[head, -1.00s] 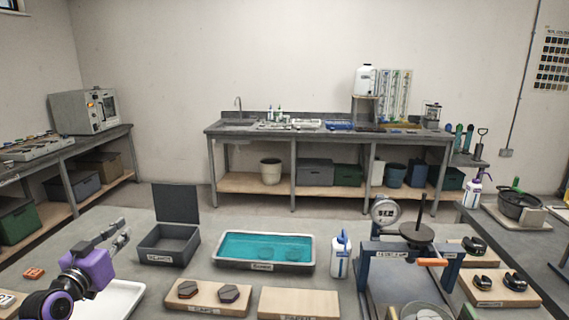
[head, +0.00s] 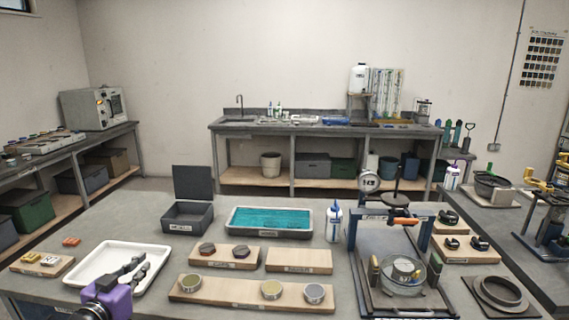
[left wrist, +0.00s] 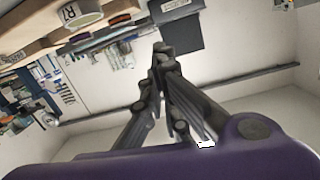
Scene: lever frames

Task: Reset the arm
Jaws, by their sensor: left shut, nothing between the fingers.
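My left gripper (head: 138,266) is at the lower left of the head view, purple with dark fingers, over the white tray (head: 92,262). Its fingers point away toward the right and are shut with nothing between them. In the left wrist view the closed fingertips (left wrist: 162,52) meet near the top middle, with no object at them. My right gripper is not in view.
The table holds a grey open-lidded box (head: 188,217), a teal liquid tray (head: 268,221), a white bottle (head: 334,224), a long wooden board (head: 210,291) with several tins, and a blue-framed press (head: 362,262) at right.

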